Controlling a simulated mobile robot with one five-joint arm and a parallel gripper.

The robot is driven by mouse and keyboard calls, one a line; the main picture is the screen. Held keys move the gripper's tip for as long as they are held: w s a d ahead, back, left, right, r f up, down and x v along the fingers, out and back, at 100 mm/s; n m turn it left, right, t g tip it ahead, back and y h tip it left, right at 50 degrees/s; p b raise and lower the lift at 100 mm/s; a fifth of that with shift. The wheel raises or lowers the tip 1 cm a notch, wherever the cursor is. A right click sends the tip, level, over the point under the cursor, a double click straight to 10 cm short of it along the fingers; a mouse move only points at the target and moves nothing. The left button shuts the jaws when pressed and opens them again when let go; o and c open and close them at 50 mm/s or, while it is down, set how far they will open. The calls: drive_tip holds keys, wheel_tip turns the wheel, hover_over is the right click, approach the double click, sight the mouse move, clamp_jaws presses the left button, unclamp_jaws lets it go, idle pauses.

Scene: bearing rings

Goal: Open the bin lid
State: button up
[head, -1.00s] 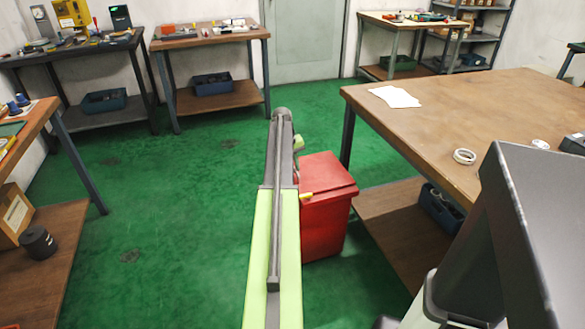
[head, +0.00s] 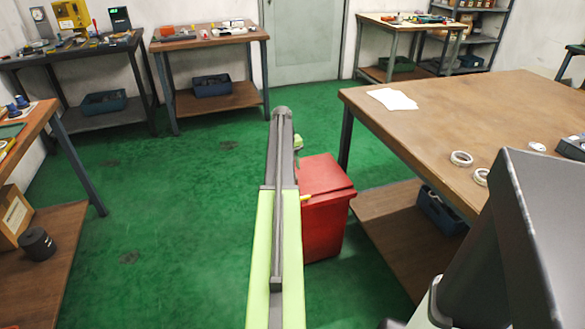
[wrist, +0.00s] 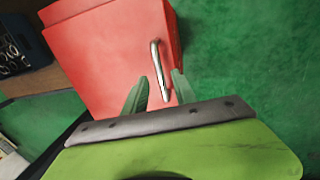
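The red bin (head: 325,225) stands on the green floor beside the wooden table, partly hidden behind my arm in the head view. Its red lid (head: 326,174) looks closed. In the wrist view the bin (wrist: 110,60) fills the upper middle, with a silver bar handle (wrist: 155,62) on its red face. My gripper (wrist: 157,82) is open, its two green fingers apart. The lower end of the handle shows between the fingers. I cannot tell whether they touch it. In the head view the fingers are mostly hidden by my arm.
A large wooden table (head: 440,110) stands right of the bin, with a white sheet (head: 391,99) and bearing rings (head: 461,159) on top. Its lower shelf (head: 385,215) holds a blue crate (head: 440,212). The green floor (head: 180,215) left of my arm is clear.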

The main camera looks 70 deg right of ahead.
wheel_tip(320, 180, up, 17)
drive_tip(key=w+a+p, duration=0.1)
drive_tip(key=w+p, duration=0.1)
drive_tip(key=p, duration=1.5)
drive_tip(key=shift+a+r, duration=0.15)
drive_tip(key=shift+a, duration=0.25)
